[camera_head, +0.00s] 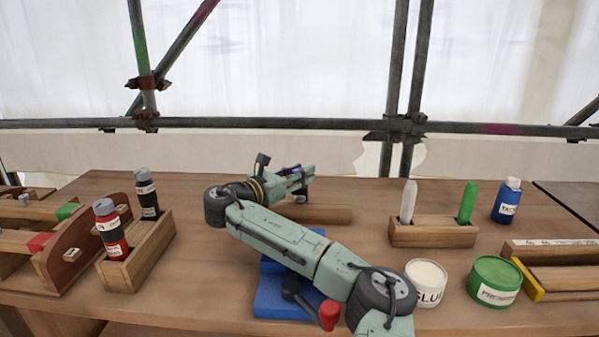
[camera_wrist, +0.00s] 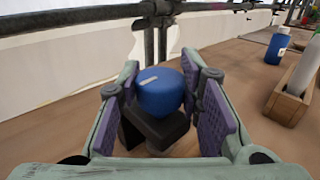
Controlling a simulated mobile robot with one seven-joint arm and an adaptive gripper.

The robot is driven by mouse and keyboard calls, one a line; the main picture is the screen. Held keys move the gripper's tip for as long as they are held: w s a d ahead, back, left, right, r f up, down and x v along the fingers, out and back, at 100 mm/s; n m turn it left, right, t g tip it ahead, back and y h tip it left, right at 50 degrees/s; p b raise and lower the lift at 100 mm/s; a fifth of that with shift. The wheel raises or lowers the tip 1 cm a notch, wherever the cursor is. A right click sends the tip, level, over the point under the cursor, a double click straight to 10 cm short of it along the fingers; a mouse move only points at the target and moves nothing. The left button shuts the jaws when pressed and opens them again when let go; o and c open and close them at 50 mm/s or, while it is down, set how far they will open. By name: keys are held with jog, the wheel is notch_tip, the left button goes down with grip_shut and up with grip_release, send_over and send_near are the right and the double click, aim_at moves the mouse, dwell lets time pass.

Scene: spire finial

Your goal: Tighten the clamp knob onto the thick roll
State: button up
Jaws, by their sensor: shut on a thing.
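A blue round knob (camera_wrist: 161,92) with a white mark on top stands on a black clamp bracket (camera_wrist: 150,132) in the wrist view. My gripper (camera_wrist: 162,100) is shut on the knob, with a purple-padded finger on each side of it. In the head view my gripper (camera_head: 292,180) is at the back middle of the bench, and a bit of blue shows at its fingers. I cannot tell whether this is the thick roll, or how tightly the clamp sits.
A blue base (camera_head: 275,298) and a red-tipped lever (camera_head: 329,314) lie under my arm. A wooden holder (camera_head: 432,234) with white and green sticks, a blue bottle (camera_head: 507,200) and two tubs stand to the right. A bottle rack (camera_head: 140,255) stands left. Scaffold poles run behind.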

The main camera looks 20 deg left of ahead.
dwell(0.4)
jog(key=o, duration=1.2)
